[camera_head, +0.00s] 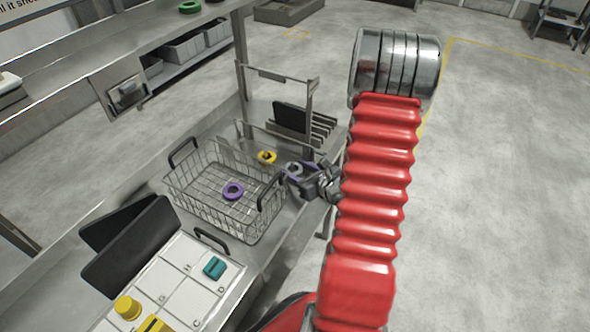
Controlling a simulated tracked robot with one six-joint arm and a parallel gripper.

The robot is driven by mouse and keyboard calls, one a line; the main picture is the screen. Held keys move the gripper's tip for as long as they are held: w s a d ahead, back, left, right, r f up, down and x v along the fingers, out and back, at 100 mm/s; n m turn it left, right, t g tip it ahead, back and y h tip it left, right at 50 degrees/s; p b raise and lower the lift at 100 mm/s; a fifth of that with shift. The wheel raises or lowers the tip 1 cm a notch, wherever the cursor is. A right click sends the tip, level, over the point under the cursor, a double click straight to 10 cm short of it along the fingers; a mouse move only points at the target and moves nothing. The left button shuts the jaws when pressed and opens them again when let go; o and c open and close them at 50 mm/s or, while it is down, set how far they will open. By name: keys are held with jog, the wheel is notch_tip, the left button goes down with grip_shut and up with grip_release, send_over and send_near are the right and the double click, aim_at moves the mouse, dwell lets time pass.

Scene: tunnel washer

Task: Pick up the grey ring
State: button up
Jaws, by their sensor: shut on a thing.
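The grey ring (295,167) is between the fingers of my gripper (290,174), just past the right end of the wire basket. My gripper is shut on it. The ring appears raised, but its exact height above the counter cannot be told. Part of the ring is hidden by the fingers.
The wire basket (186,203) holds a purple ring (233,190). A yellow ring (267,157) lies near its far right corner. A slotted rack (322,127) with a dark plate stands behind. A white panel (186,298) with teal and yellow pieces is in front.

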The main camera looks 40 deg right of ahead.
aim_at(297, 171)
notch_tip(297, 171, up, 10)
dwell(0.9)
dwell(0.4)
